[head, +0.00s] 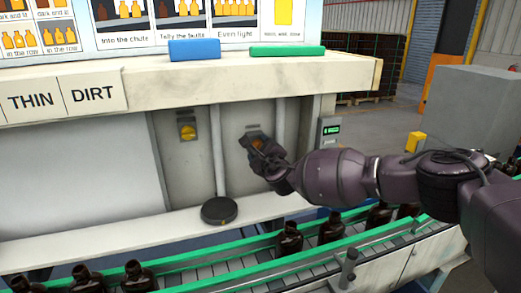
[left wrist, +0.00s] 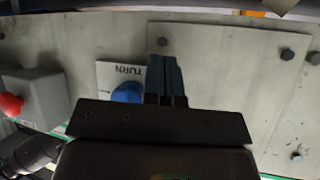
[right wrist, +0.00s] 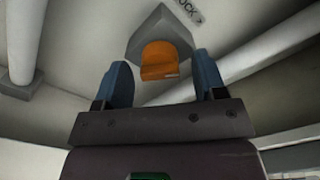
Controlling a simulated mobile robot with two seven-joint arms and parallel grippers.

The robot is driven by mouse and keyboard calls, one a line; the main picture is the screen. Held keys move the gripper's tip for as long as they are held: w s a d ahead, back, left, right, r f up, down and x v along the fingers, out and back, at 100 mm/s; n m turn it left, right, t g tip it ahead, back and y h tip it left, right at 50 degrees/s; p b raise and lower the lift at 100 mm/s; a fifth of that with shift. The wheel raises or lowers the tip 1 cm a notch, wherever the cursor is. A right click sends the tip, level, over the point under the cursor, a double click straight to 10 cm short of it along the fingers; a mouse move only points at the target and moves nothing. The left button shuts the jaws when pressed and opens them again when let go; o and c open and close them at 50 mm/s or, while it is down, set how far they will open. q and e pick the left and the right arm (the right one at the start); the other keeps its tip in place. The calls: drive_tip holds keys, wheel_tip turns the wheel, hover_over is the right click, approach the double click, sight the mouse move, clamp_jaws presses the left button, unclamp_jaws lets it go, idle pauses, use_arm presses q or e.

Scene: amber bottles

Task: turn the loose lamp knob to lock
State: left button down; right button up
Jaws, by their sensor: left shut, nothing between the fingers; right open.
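An orange knob (right wrist: 160,62) sits on a grey angular plate (right wrist: 150,28) beside a label (right wrist: 188,10) that reads "OCK", its start cut off. In the head view the orange knob (head: 257,143) is partly covered by my right gripper (head: 264,150). In the right wrist view my right gripper (right wrist: 162,72) is open, with its blue fingers on either side of the knob's lower end; I cannot tell whether they touch it. A second knob (head: 188,132), yellow, is on the panel to the left. My left gripper (left wrist: 164,65) is shut and empty, outside the head view.
In the left wrist view a blue knob (left wrist: 127,92) under a TURN label and a red button (left wrist: 11,104) are close to my left gripper. A black disc (head: 219,211) lies on the ledge below the panel. Brown bottles (head: 289,238) stand on the conveyor in front.

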drive_tip(key=c, duration=0.9)
drive_tip(key=shift+m, duration=0.3)
drive_tip(key=m+b, duration=0.2)
drive_tip(key=m, duration=0.8)
drive_tip(key=shift+m, duration=0.3)
drive_tip(key=o, duration=0.9)
